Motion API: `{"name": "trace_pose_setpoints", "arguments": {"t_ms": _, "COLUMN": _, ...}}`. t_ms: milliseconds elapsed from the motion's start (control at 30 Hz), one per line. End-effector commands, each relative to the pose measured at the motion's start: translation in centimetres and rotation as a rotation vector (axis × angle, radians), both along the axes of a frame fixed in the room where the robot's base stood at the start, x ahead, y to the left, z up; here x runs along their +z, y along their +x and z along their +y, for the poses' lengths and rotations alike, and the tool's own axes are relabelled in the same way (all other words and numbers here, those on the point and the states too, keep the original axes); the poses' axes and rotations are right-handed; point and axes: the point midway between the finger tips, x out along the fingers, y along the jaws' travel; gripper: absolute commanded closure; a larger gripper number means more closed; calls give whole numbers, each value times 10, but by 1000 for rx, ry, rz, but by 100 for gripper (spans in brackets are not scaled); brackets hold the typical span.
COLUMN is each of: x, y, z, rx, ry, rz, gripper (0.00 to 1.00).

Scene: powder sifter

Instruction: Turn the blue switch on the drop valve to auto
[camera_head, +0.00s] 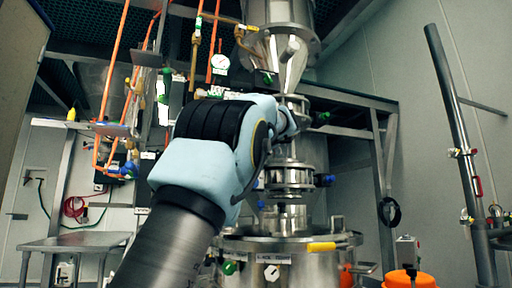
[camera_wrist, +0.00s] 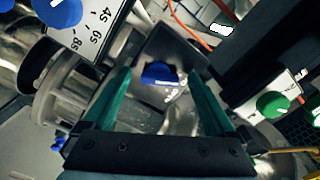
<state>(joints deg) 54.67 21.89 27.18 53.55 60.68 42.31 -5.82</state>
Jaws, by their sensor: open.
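A blue switch (camera_wrist: 160,74) with a pale bar across it shows between my fingertips in the wrist view, on a dark-edged metal plate. Its mode labels cannot be read. My gripper (camera_wrist: 160,84) is open, with one green finger on each side of the switch. I cannot tell whether the fingers touch it. In the head view my arm hides the gripper and whatever is in front of it. A second blue dial (camera_wrist: 58,10), on a white plate marked 4S, 6S and 8S, is at the upper left of the wrist view.
A green knob (camera_wrist: 272,104) on a white plate is right of my gripper in the wrist view. In the head view, the steel sifter column (camera_head: 290,175) stands behind my arm, with orange pipes (camera_head: 115,75) to the left. A steel table (camera_head: 75,241) is at lower left.

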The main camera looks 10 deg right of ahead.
Motion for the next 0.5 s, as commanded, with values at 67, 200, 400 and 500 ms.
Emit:
{"name": "trace_pose_setpoints", "arguments": {"t_ms": 67, "x": 0, "y": -2, "z": 0, "rx": -1, "ry": 0, "rz": -1, "gripper": 9}}
{"name": "trace_pose_setpoints", "arguments": {"t_ms": 200, "x": -1, "y": -15, "z": -3, "rx": -4, "ry": -2, "rz": -1, "gripper": 9}}
{"name": "trace_pose_setpoints", "arguments": {"t_ms": 400, "x": -4, "y": -54, "z": -8, "rx": -5, "ry": -2, "rz": -1, "gripper": 9}}
{"name": "trace_pose_setpoints", "arguments": {"t_ms": 500, "x": -3, "y": -73, "z": -10, "rx": -4, "ry": -2, "rz": -1, "gripper": 9}}
